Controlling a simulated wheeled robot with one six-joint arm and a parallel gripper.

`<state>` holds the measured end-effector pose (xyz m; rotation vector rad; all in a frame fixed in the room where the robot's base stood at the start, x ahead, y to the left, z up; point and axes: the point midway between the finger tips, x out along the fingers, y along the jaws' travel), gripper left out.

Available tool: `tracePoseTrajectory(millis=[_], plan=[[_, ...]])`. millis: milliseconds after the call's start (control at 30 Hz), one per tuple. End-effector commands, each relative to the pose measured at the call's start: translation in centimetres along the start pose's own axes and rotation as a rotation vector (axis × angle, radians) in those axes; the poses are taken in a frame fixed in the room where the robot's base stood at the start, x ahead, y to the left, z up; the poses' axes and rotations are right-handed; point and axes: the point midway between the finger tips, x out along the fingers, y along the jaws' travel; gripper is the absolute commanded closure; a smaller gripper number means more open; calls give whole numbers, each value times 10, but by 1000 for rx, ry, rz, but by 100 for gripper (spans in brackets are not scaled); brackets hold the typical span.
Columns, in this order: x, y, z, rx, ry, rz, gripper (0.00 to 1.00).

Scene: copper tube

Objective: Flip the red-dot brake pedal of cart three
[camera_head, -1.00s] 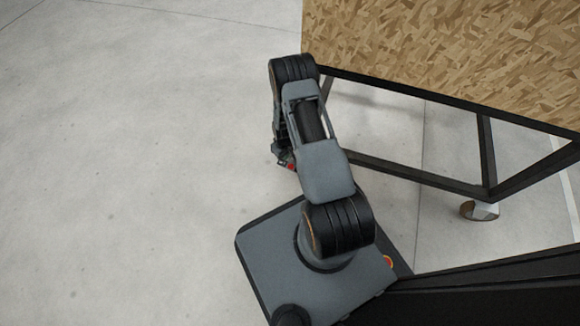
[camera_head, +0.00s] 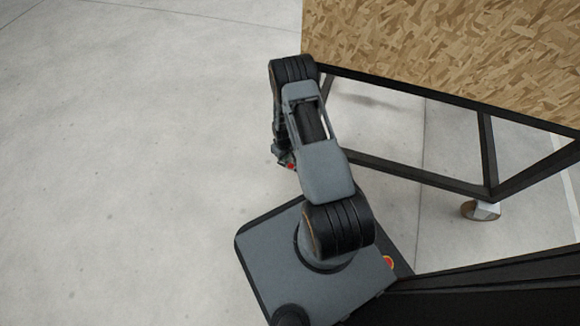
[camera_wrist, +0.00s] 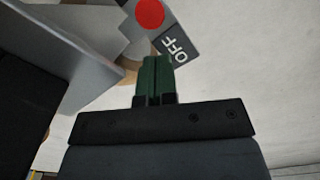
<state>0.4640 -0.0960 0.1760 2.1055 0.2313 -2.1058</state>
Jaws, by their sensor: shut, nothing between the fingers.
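In the wrist view, a grey brake pedal with a red dot (camera_wrist: 150,12) and a white "OFF" label (camera_wrist: 174,48) is at the top centre. My gripper (camera_wrist: 155,68) has green fingers, shut together with nothing between them. The fingertips are right at the lower edge of the pedal plate; I cannot tell whether they touch it. In the head view, a small red spot (camera_head: 291,166) shows beside my arm, at the cart's near corner. My gripper is hidden behind the arm there. The cart (camera_head: 440,60) has a chipboard panel on a black frame.
A caster wheel (camera_head: 480,210) stands under the cart frame (camera_head: 420,178) on the right. In the wrist view, a grey bracket plate (camera_wrist: 75,50) is on the left, close to my gripper. The pale concrete floor (camera_head: 120,160) to the left is clear.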

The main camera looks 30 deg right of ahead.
Motion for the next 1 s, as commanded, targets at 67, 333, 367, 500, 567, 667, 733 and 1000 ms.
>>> tracePoseTrajectory(millis=[67,333,367,500,567,667,733,1000], plan=[[2,0,0,0,0,0,100],[6,0,0,0,0,0,100],[6,0,0,0,0,0,100],[9,0,0,0,0,0,100],[10,0,0,0,0,0,100],[11,0,0,0,0,0,100],[12,0,0,0,0,0,100],[16,0,0,0,-1,0,100]])
